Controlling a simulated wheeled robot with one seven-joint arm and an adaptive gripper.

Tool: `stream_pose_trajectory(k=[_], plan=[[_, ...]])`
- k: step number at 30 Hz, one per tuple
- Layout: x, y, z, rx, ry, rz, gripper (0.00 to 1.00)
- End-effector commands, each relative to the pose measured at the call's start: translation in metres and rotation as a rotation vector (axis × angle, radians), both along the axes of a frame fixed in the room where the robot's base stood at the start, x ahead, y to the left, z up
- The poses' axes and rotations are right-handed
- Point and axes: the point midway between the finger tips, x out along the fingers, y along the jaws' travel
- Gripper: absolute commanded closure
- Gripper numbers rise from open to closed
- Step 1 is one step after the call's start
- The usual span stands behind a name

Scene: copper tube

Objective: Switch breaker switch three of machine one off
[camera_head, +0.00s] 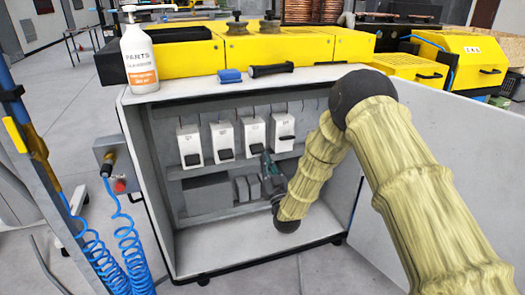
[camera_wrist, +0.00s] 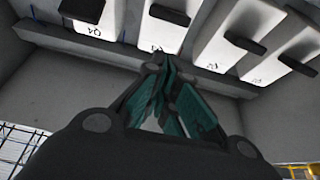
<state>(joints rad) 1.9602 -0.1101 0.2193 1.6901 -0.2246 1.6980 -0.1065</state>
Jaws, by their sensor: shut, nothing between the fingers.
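A row of several white breakers with black levers hangs inside the open cabinet (camera_head: 185,222). The third breaker from the left (camera_head: 253,130) has its black lever (camera_head: 257,149) low on its face, like the two to its left. The rightmost breaker (camera_head: 283,122) has its lever (camera_head: 287,138) higher on its face. My gripper (camera_head: 268,165) is just below the third and rightmost breakers, with its green-padded fingers pointing up. In the wrist view, the shut fingers (camera_wrist: 165,68) are near the breakers' labelled ends. Nothing is between them; contact with a lever cannot be told.
Grey boxes (camera_head: 241,189) sit on the lower rail beside my gripper. The open cabinet door (camera_head: 445,150) stands right, behind my arm. A white bottle (camera_head: 139,58), a blue block (camera_head: 230,76) and a black handle (camera_head: 271,70) are on top. Blue coiled hoses (camera_head: 130,245) hang left.

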Motion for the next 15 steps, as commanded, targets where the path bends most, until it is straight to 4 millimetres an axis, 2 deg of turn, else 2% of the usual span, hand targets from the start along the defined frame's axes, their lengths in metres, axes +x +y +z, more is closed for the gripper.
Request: stream_pose_trajectory(k=[6, 15], plan=[[-0.021, -0.008, -0.017, 0.001, 0.000, 0.000, 1.00], [-0.028, -0.010, -0.023, 0.001, -0.002, 0.000, 1.00]])
